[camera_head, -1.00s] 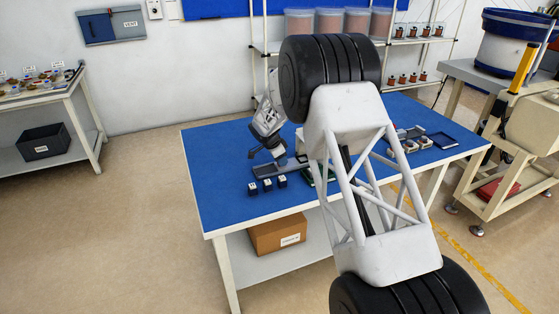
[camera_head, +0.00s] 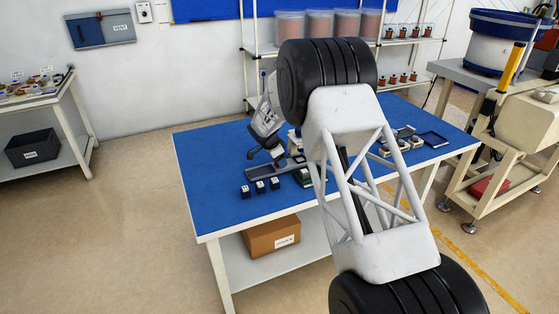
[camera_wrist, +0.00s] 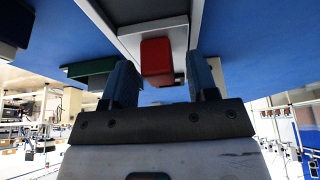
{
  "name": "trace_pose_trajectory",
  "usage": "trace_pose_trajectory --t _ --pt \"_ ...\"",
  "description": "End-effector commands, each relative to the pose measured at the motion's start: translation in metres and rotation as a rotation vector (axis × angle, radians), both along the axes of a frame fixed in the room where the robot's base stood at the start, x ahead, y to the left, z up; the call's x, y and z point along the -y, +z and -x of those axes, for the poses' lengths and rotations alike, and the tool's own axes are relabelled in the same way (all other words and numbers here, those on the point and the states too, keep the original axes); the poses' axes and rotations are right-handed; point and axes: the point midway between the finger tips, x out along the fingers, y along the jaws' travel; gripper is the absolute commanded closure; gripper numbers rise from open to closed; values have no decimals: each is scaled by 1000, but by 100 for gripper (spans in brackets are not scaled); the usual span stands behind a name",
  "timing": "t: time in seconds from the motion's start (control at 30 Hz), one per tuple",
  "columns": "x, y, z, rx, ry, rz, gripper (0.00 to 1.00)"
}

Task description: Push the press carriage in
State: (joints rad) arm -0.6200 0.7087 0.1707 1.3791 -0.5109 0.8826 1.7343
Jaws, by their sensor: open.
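A grey rail-like fixture (camera_head: 262,173) lies on the blue table, partly hidden by my arm. In the wrist view, a light grey part (camera_wrist: 150,22) with a red block (camera_wrist: 156,58) on its end fills the top middle; I cannot tell for sure which part is the press carriage. My gripper (camera_wrist: 160,75) is open, its two dark blue fingers to either side of the red block in the picture. Whether they touch it I cannot tell. In the head view my gripper (camera_head: 266,154) is low over the table, close to the fixture.
Several small dark blocks (camera_head: 260,187) stand in front of the fixture. A green item (camera_head: 303,177) is beside it, partly hidden. A blue tray (camera_head: 434,139) and small parts (camera_head: 401,146) lie at right. The table's left part (camera_head: 207,170) is clear.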

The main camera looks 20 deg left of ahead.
Motion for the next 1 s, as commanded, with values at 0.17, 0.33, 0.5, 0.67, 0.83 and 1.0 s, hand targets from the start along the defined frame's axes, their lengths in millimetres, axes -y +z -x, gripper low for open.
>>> trace_pose_trajectory --t 0.17,0.33,0.5,0.67,0.83,1.0 --pt "-2 7 2 1 0 -1 47" --pt "-7 22 7 1 2 -1 47" --pt "-13 43 13 0 1 0 47" --pt "-18 60 17 1 1 -1 47" --pt "-20 70 20 0 0 0 47" --pt "-21 72 21 0 0 0 47"
